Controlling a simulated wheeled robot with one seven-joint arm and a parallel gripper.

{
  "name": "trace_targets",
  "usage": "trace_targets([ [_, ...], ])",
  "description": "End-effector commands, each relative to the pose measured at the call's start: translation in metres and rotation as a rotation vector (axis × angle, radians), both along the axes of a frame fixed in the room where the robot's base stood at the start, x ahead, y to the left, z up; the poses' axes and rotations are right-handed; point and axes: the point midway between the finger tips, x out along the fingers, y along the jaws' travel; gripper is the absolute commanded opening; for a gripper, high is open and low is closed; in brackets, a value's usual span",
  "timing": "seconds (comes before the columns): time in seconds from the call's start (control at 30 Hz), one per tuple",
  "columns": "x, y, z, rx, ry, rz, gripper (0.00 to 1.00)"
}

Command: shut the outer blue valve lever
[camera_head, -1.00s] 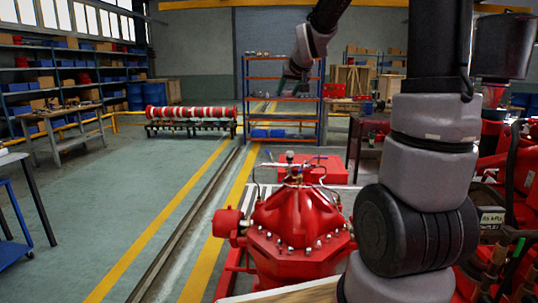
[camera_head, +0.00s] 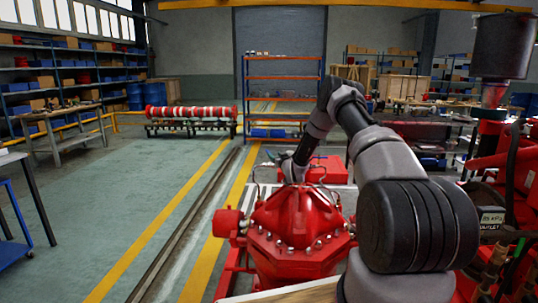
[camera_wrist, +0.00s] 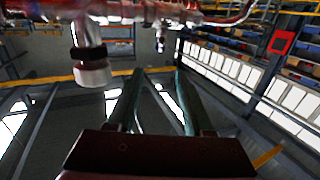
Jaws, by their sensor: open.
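I cannot make out the blue valve lever in either view. My gripper (camera_head: 271,156) is low behind the top of the red pump casing (camera_head: 298,222), beside its thin pipes, partly hidden by my wrist. In the wrist view my gripper (camera_wrist: 158,73) has its two dark green fingers apart with nothing between them. A metal pipe (camera_wrist: 220,18) crosses the top of that view, with a silver fitting with a black band (camera_wrist: 92,62) hanging from it. The fitting is left of the fingers and apart from them. A smaller fitting (camera_wrist: 161,38) shows beyond the fingertips.
Red machinery (camera_head: 500,185) with hoses stands close at the right. A blue and orange rack (camera_head: 281,97) and a red and white roller (camera_head: 191,112) stand farther back. The green floor (camera_head: 110,190) at the left is clear.

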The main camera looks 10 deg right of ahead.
Motion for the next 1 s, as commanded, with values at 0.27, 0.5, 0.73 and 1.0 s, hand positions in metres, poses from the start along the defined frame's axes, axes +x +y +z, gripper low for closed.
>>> trace_targets([
  [0.27,0.008,-0.001,-0.02,-0.002,-0.034,-0.001,0.51],
  [0.5,0.049,0.003,-0.021,-0.002,-0.033,-0.001,0.51],
  [0.73,0.086,0.006,-0.021,-0.002,-0.032,-0.001,0.51],
  [1.0,0.105,0.007,-0.02,-0.002,-0.032,-0.002,0.51],
])
